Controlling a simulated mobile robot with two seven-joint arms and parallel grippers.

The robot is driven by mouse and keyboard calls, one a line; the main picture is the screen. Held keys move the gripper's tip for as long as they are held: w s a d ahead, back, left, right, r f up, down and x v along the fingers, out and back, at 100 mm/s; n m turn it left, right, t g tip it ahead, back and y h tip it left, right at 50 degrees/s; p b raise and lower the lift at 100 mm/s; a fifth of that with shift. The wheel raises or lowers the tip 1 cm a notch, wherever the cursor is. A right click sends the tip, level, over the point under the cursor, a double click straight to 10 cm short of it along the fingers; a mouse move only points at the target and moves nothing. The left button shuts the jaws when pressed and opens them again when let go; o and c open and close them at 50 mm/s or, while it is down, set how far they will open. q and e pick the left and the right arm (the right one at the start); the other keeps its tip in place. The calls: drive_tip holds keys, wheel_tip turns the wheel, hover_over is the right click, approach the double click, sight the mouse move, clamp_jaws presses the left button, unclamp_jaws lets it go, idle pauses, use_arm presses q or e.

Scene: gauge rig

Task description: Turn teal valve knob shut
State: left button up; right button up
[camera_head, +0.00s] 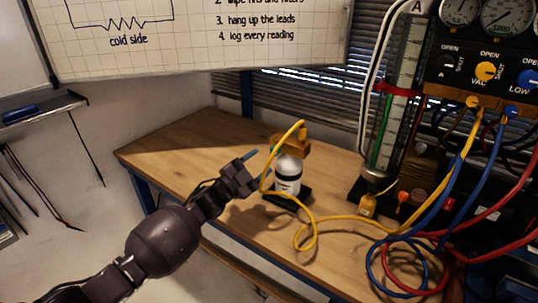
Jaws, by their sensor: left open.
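My left gripper (258,165) comes in from the lower left, its two thin bluish fingers spread apart. It is open and empty, just left of a white bottle (288,178) with a dark band. A brass-coloured block (291,146) sits on top of the bottle, with a yellow hose (308,222) arching from it past the fingers. A small teal patch shows at the block's left side; I cannot tell whether it is the teal valve knob. No knob shows clearly as teal, and the hose and gripper partly cover that side. My right gripper is not in view.
The wooden table (190,150) is clear on its left. At right stands a gauge panel with a yellow knob (485,71), a blue knob (529,78) and a glass column (401,95). Blue and red hoses (404,283) loop over the table's right side.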

use_arm(q)
drive_tip(key=shift+v, duration=2.65)
drive_tip(key=shift+f, duration=0.15)
drive_tip(key=s+a+f+n+g+y, duration=0.1)
drive_tip(key=s+a+f+n+y, duration=0.4)
drive_tip(key=s, duration=0.7)
drive_tip(key=s+a+f+n+g+y, duration=0.1)
drive_tip(key=s+a+f+n+y, duration=0.4)
drive_tip(key=s+f, duration=0.5)
drive_tip(key=s+a+f+n+g+y, duration=0.1)
drive_tip(key=s+a+f+n+y, duration=0.3)
drive_tip(key=s, duration=1.1)
wheel_tip(320, 180, down, 4)
drive_tip(key=a+n, duration=0.1)
drive_tip(key=n, duration=0.2)
drive_tip(key=shift+s+g+y, duration=0.25)
drive_tip(key=shift+g+y, duration=0.15)
drive_tip(key=shift+a, duration=0.15)
